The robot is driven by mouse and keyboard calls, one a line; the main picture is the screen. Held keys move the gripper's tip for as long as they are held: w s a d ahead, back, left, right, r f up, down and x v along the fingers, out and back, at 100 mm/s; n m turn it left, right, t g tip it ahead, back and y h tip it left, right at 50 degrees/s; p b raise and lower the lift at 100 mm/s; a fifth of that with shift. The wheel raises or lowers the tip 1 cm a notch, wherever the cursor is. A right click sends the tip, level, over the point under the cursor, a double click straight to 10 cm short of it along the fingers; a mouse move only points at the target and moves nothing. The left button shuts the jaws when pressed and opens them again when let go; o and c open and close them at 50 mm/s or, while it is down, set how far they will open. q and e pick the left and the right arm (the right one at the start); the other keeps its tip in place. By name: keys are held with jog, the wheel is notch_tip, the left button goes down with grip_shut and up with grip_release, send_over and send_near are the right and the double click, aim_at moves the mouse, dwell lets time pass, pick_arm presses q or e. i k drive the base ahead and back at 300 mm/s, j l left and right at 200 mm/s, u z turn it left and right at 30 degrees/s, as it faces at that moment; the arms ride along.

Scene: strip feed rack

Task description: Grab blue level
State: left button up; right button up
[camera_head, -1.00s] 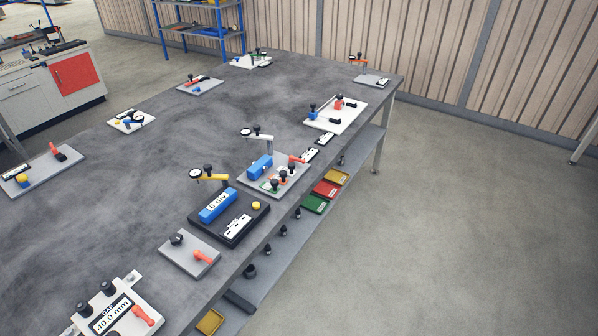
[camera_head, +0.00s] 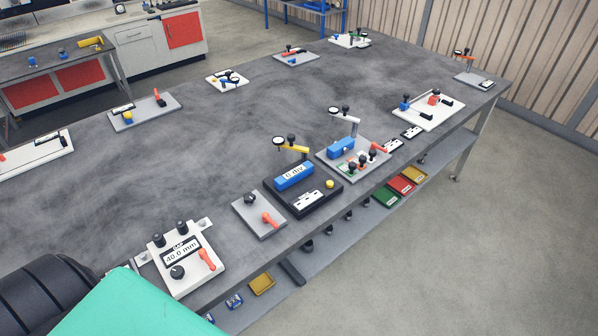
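A blue block with a white display (camera_head: 294,176), which looks like the blue level, lies on a black base plate (camera_head: 280,199) near the front edge of the table. A yellow arm with a round dial (camera_head: 291,146) stands just behind it. A second, smaller blue block (camera_head: 341,148) sits on a grey plate (camera_head: 372,166) to its right, beside several black knobs. Neither of my grippers is in view, and nothing touches either blue block.
A white gauge plate reading 40.0 mm (camera_head: 180,263) and a grey plate with an orange lever (camera_head: 258,214) lie left of the black base. The grey tabletop (camera_head: 180,160) behind is mostly clear. Yellow, red and green trays (camera_head: 401,185) sit on the shelf below the front edge.

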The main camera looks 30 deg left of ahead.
aim_at(289, 178)
jog(key=i+l+u, duration=0.2)
jog(key=u, duration=0.25)
jog(key=i+l+u, duration=0.15)
jog(key=l+u, duration=0.15)
jog(key=u, duration=0.15)
